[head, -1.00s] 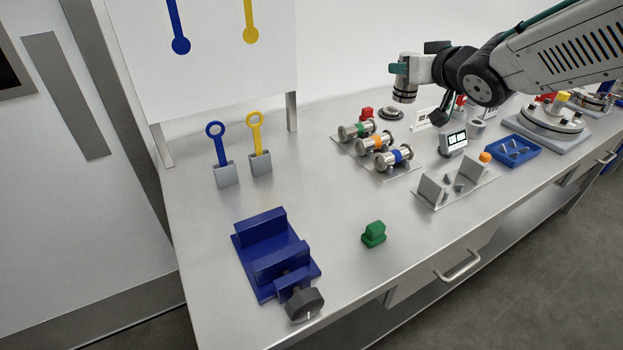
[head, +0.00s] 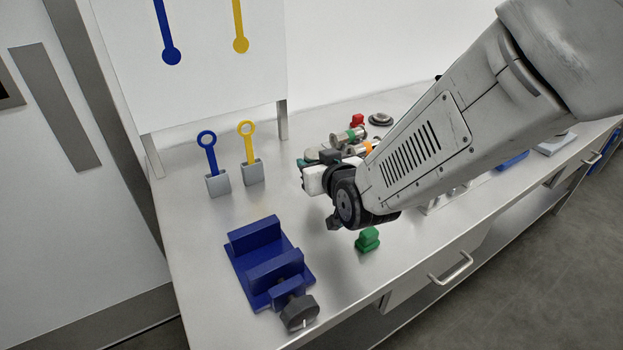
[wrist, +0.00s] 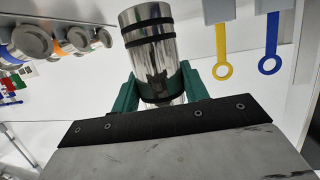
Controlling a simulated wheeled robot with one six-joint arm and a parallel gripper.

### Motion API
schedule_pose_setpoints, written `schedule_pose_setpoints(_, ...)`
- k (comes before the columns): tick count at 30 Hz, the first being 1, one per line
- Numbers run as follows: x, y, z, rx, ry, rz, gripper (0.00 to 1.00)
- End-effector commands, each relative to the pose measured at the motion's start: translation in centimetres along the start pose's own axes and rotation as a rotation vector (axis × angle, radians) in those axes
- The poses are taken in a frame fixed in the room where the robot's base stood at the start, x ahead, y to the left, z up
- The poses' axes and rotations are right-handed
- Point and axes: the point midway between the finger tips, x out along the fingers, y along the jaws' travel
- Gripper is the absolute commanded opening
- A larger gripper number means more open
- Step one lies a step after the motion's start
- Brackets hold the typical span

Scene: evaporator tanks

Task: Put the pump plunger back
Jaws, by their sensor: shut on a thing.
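My gripper (wrist: 160,95) is shut on a silver cylinder with black rings, which I take to be the pump plunger (wrist: 148,55). The green fingers hold it near one end and it points away from the wrist. In the head view my gripper (head: 305,172) is over the middle of the bench, between the tools in grey holders and the metal cylinders. The plunger cannot be made out there. The banded metal cylinders (head: 347,138) are partly hidden behind my arm; they also show in the wrist view (wrist: 78,38). I cannot tell which part takes the plunger.
A blue vise (head: 262,250) stands at the bench's front left. A green block (head: 368,239) lies to its right. Blue (head: 207,140) and yellow (head: 247,140) ring-ended tools stand in grey holders (head: 218,184). My arm hides much of the bench's right side.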

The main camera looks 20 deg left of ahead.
Motion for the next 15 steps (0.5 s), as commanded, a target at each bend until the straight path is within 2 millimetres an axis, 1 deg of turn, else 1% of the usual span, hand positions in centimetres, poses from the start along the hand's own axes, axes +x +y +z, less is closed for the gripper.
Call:
schedule_pose_setpoints(2, 0.2, 0.0, 0.6, 0.000, 0.001, 0.000, 0.07)
schedule_pose_setpoints(9, 1.2, 0.0, 3.7, 0.000, -0.001, 0.000, 0.07)
schedule_pose_setpoints(15, 1.2, -0.1, 3.8, 0.000, 0.003, -0.001, 0.07)
